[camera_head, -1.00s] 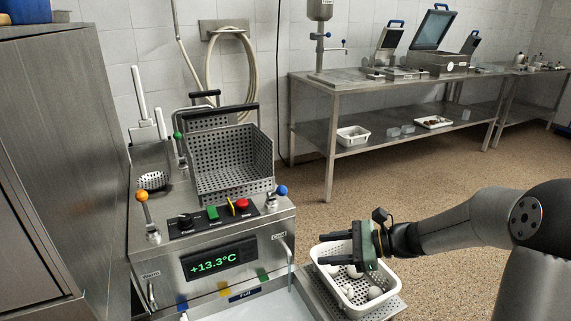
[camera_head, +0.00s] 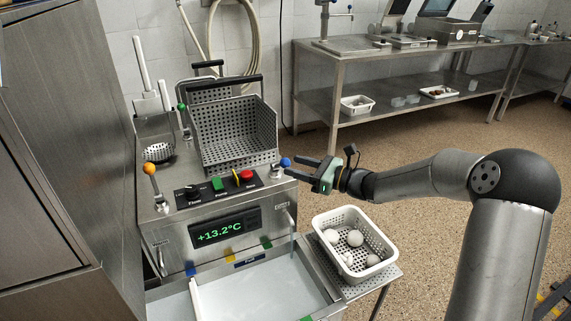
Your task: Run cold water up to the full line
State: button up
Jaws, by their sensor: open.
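The steel machine has a display (camera_head: 222,232) reading +13.2°C. Its cold tap (camera_head: 291,218) is on the right of the front, above the basin (camera_head: 270,290); a thin pale stream shows under the spout. A blue-knobbed lever (camera_head: 285,163) stands on the top right corner, and an orange-knobbed lever (camera_head: 150,170) on the left.
A white perforated basket (camera_head: 318,222) with several white balls stands on a perforated shelf right of the basin. A steel perforated basket (camera_head: 235,135) sits on the machine behind the panel. A steel table (camera_head: 340,75) stands at the back right.

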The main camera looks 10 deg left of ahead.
aim_at(286, 163)
jog(key=shift+x, duration=2.05)
